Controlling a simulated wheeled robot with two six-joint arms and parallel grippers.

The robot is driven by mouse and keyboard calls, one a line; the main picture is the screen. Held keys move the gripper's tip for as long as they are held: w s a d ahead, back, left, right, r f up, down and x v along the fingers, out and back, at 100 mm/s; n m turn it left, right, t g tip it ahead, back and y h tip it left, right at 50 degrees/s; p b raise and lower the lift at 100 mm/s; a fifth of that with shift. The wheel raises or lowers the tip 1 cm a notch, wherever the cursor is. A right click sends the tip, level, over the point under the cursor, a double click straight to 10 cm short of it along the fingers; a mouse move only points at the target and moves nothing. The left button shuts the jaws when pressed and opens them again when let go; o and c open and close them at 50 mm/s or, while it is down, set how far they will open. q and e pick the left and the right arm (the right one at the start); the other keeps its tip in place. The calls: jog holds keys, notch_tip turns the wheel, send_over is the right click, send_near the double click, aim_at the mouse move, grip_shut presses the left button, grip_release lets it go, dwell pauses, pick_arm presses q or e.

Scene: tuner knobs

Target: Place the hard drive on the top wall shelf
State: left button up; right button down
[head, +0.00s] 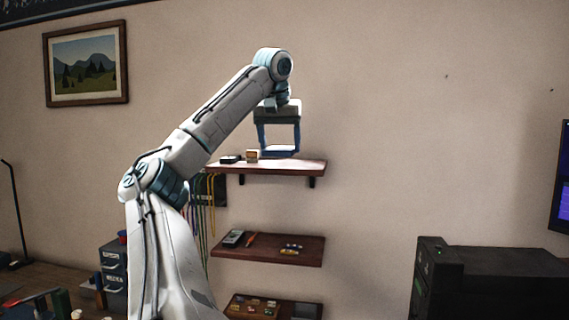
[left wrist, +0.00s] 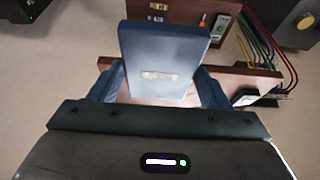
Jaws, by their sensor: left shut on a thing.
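The hard drive (left wrist: 165,50) is a flat blue-grey slab with a small pale label, in the left wrist view. My left gripper (head: 279,149) is shut on it, with a dark blue finger at each side of the slab. In the head view the gripper points down over the top wall shelf (head: 305,166), a brown wooden board on dark brackets. The drive shows there only as a thin pale edge between the fingertips, close above the board. Whether it touches the board I cannot tell. My right gripper is not in view.
A black item (head: 230,159) and a small tan box (head: 252,156) stand on the top shelf, left of the gripper. Lower shelves (head: 300,252) hold small parts. Coloured cables (head: 207,205) hang at the left. The top shelf's right end is clear.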

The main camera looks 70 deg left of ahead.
pick_arm(q)
jog(key=a+p, duration=0.3)
jog(key=w+a+p, duration=0.1)
jog(key=a+p, duration=0.1)
jog(key=shift+r, duration=0.3)
jog(key=w+a+p, duration=0.1)
jog(key=a+p, duration=0.1)
jog(key=w+a+p, duration=0.1)
jog(key=a+p, duration=0.1)
jog(key=a, duration=0.1)
jog(key=w+a+f+p, duration=0.1)
jog(key=a+p, duration=0.1)
jog(key=a, duration=0.1)
jog(key=shift+f+p, duration=0.1)
jog(key=shift+p, duration=0.3)
jog(key=shift+w+a+f+p, duration=0.15)
jog(key=shift+a+f+p, duration=0.1)
jog(key=shift+a+p, duration=0.35)
jog(key=shift+a, duration=0.2)
jog(key=shift+w+a+p, duration=0.15)
jog(key=shift+a+p, duration=0.1)
jog(key=shift+p, duration=0.2)
notch_tip(320, 180, down, 3)
jog(key=b, duration=0.3)
jog(key=shift+d+f, duration=0.1)
jog(key=shift+f+b, duration=0.35)
jog(key=shift+r, duration=0.1)
